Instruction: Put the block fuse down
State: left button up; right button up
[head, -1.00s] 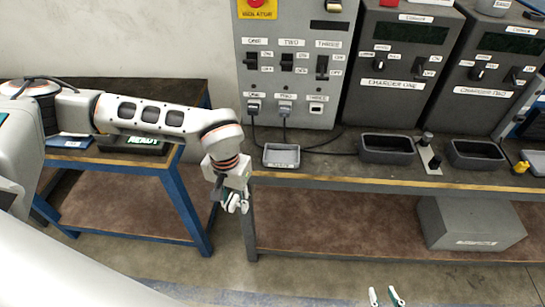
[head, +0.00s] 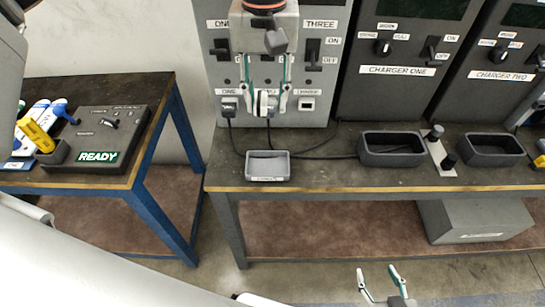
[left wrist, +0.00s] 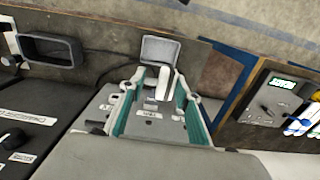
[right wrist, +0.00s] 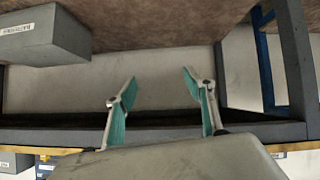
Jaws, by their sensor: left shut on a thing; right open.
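My left gripper (head: 265,108) is in front of the isolator panel (head: 225,75), above and behind the small grey tray (head: 268,178). It is shut on a small white piece, which I take as the block fuse (head: 263,99); the left wrist view shows this white piece (left wrist: 163,84) between the teal fingers. The fuse is held clear of the tray, which also shows in the left wrist view (left wrist: 160,37). My right gripper (head: 378,270) is open and empty, low in front of the bench; it also shows in the right wrist view (right wrist: 158,80).
The bench top (head: 330,172) is bare right of the small tray, apart from cables. Two dark bins (head: 392,158) (head: 487,150) stand before the chargers (head: 400,90). A grey box (head: 470,222) is on the lower shelf. A blue-legged table (head: 150,85) carries a READY box (head: 100,140).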

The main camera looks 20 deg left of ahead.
pick_arm(q)
jog(key=shift+f, duration=0.4)
notch_tip(320, 180, down, 6)
jog(key=b, duration=0.1)
send_over(268, 169)
notch_tip(268, 169, down, 9)
jog(key=shift+r, duration=0.1)
notch_tip(268, 169, down, 4)
jog(key=shift+f+b, duration=0.1)
jog(key=shift+b, duration=0.2)
pick_arm(e)
jog(key=shift+s+f, duration=0.15)
jog(key=shift+f, duration=0.55)
pick_arm(q)
jog(key=o, duration=1.1)
pick_arm(e)
jog(key=shift+s+f, duration=0.1)
jog(key=shift+s, duration=0.15)
